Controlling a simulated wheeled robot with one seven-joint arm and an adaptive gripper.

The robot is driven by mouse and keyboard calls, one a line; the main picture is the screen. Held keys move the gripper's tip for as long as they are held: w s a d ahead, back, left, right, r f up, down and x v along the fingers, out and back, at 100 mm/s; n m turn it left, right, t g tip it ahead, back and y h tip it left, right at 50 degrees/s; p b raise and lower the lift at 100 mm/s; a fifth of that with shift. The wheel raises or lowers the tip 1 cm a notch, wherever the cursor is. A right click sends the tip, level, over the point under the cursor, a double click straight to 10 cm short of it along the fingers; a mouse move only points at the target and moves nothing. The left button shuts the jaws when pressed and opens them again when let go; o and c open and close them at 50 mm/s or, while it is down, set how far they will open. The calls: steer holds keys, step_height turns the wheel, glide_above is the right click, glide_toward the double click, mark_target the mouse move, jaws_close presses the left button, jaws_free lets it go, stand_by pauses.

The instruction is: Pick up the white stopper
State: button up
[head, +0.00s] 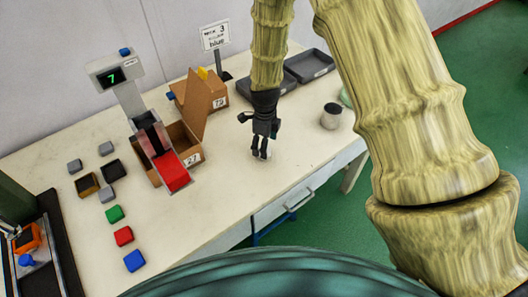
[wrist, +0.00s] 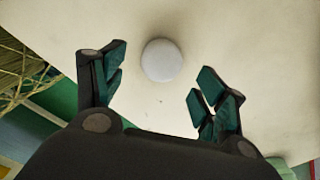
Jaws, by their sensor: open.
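The white stopper (wrist: 161,60) shows in the wrist view as a round white disc on the pale tabletop. It appears between the two fingertips, slightly beyond them and nearer the left finger. My gripper (wrist: 160,88) is open, with a clear gap on both sides of the stopper and nothing held. In the head view my gripper (head: 259,152) points down over the right part of the table. The stopper is hard to make out there, beneath or behind the fingers. The height of the fingertips above the table cannot be told exactly.
A grey cup (head: 331,117) stands to the right of my gripper, with grey trays (head: 308,66) behind. An open cardboard box (head: 190,140) and a red chute (head: 171,172) are to the left. Coloured blocks (head: 124,236) lie farther left. The table's front edge is close.

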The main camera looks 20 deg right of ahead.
steer(key=shift+w+a+f+p, duration=0.1)
steer(key=shift+f+p, duration=0.25)
steer(key=shift+f, duration=0.25)
steer(key=shift+w+a+f+p, duration=0.1)
steer(key=shift+f+p, duration=0.2)
steer(key=shift+f, duration=0.25)
steer(key=shift+f+p, duration=0.4)
steer(key=shift+f, duration=1)
steer(key=shift+c, duration=0.5)
steer(key=c, duration=0.9)
steer(key=shift+c, duration=0.2)
steer(key=shift+r, duration=0.15)
